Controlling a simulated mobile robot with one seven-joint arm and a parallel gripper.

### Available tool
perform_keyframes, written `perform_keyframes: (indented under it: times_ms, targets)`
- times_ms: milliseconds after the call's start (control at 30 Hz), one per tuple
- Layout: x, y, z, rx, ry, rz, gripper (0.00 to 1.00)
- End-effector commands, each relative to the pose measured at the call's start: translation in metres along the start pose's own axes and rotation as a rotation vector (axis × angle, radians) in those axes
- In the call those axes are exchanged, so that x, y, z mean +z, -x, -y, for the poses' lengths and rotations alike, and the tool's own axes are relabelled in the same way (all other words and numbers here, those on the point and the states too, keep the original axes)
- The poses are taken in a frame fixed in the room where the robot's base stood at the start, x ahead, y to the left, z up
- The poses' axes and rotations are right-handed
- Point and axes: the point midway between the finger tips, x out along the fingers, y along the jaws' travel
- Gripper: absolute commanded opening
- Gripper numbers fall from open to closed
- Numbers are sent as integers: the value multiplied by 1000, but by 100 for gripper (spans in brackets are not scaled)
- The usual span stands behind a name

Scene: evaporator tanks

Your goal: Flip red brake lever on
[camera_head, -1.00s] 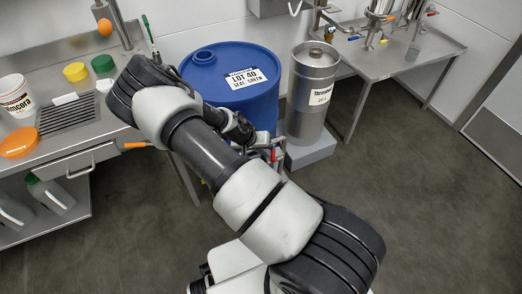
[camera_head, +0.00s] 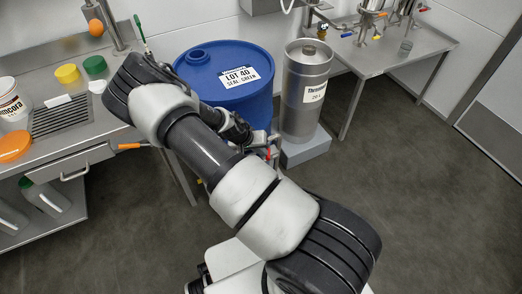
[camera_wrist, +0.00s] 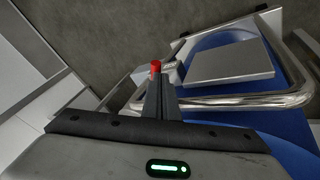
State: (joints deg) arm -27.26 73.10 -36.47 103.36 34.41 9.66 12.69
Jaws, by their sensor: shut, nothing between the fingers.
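The red brake lever (camera_head: 268,154) shows as a small red piece beside the metal trolley frame at the foot of the blue drum (camera_head: 218,62), just beyond my arm's end. In the wrist view its red tip (camera_wrist: 155,66) stands right at the ends of my fingers. My gripper (camera_wrist: 158,80) is shut, with its fingers together and pointing at the red tip. I cannot tell whether they touch it. In the head view my gripper is largely hidden behind my own arm. The lever's lower part is hidden by the fingers.
The trolley's bent metal tube (camera_wrist: 240,103) and a flat grey plate (camera_wrist: 228,63) lie right of my fingers. A steel keg (camera_head: 305,88) on a grey block stands right of the drum. A steel counter with a drawer (camera_head: 78,168) is at left. Floor is clear at right.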

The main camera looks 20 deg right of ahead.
Motion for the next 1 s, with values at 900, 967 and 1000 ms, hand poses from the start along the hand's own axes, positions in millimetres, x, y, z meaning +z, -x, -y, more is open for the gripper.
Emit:
perform_keyframes:
  times_ms: [900,967,1000]
  targets:
    - [4,-8,-26,-151,371,-147,0]
    - [4,-10,-30,-171,421,-166,0]
    - [4,-11,-32,-185,455,-180,0]
